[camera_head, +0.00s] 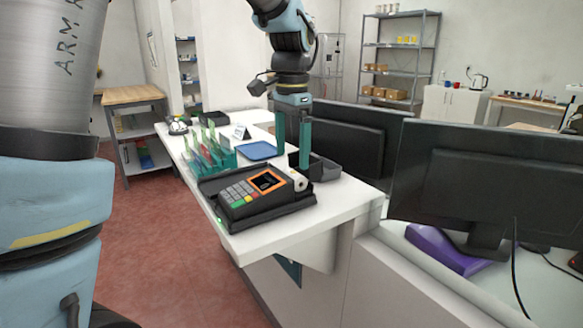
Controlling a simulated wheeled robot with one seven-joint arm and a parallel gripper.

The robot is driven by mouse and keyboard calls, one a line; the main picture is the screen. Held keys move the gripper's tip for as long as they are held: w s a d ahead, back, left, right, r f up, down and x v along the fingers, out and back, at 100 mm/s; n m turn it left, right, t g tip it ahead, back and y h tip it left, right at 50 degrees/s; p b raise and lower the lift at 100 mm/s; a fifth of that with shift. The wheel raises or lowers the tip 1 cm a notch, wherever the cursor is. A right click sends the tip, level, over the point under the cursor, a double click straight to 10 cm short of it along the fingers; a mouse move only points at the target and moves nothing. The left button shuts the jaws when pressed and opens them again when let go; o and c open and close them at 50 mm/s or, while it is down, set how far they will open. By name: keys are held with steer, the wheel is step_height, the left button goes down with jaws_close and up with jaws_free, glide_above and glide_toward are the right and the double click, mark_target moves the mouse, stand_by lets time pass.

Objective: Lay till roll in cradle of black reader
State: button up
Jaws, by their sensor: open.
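The black reader (252,190) lies on the white counter near its front end, with a keypad and an orange-framed screen. The white till roll (299,181) is at the reader's right back end, its round end with a brownish core facing the camera. It appears to lie in the cradle there, but the cradle itself is mostly hidden, so I cannot tell how fully it is seated. My gripper (292,158) points down above and just behind the roll. Its two teal fingers are apart, with nothing seen held between them.
A dark open tray (325,170) stands right behind the roll. A teal rack with upright cards (211,154) and a blue tray (257,150) are farther back on the counter (335,200). Large monitors (480,185) stand close on the right.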

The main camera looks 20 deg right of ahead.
mark_target(292, 174)
step_height(292, 174, up, 7)
steer(key=shift+r, duration=0.2)
steer(key=shift+s, duration=0.15)
stand_by(0.4)
